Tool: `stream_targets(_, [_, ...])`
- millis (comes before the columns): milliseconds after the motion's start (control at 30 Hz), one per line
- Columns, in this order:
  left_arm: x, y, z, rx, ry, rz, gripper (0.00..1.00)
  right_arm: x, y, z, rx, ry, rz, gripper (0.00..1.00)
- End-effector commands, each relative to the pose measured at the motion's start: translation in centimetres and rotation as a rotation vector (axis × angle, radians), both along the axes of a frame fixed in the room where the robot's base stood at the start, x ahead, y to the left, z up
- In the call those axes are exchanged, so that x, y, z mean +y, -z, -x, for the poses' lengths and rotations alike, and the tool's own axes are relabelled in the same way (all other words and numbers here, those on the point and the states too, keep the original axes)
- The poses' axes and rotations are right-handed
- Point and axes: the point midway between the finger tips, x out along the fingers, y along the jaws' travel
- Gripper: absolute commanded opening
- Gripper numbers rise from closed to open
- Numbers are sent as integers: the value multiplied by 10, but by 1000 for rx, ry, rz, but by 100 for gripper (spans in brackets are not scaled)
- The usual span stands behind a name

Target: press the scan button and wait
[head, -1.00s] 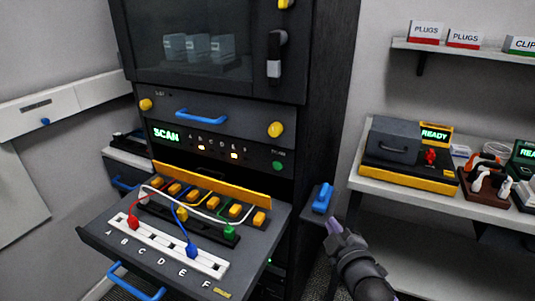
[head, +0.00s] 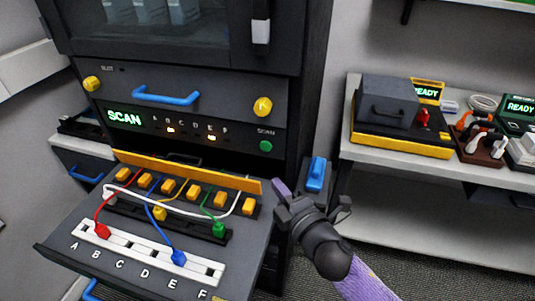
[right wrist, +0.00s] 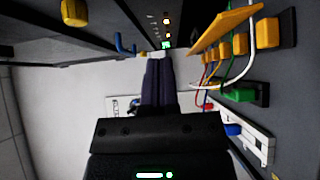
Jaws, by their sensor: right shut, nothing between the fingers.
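The green scan button (head: 265,146) is on the right end of the dark panel under the small word SCAN. The panel's display (head: 124,117) reads SCAN in green, and two lamps (head: 191,134) in its lettered row glow orange. My right gripper (head: 279,187) is in front of the cabinet, below and slightly right of the button in the head view, apart from it in the picture. Its purple fingers (right wrist: 159,80) are shut and empty in the right wrist view. I cannot clearly make out the button there. My left gripper is not in view.
A pulled-out tray (head: 60,246) with red, blue and green plugs and a yellow bar (head: 187,172) juts out below the panel. A blue-topped item (head: 316,174) sits right of the cabinet. A side shelf (head: 440,166) holds READY devices.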

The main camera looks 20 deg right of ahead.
Motion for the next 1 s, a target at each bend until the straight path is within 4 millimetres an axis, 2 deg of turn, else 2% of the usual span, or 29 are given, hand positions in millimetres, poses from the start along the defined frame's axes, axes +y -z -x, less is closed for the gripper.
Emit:
stream_targets(300, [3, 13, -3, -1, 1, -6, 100, 13, 1, -69, -2, 1, 0, 0])
stream_targets(500, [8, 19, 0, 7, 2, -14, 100, -3, 2, -94, 1, 1, 0, 0])
stream_targets(667, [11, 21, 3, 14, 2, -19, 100, -9, 1, -102, 1, 1, 1, 0])
stream_targets(1000, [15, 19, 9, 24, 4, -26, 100, -9, 0, -102, 1, 1, -1, 0])
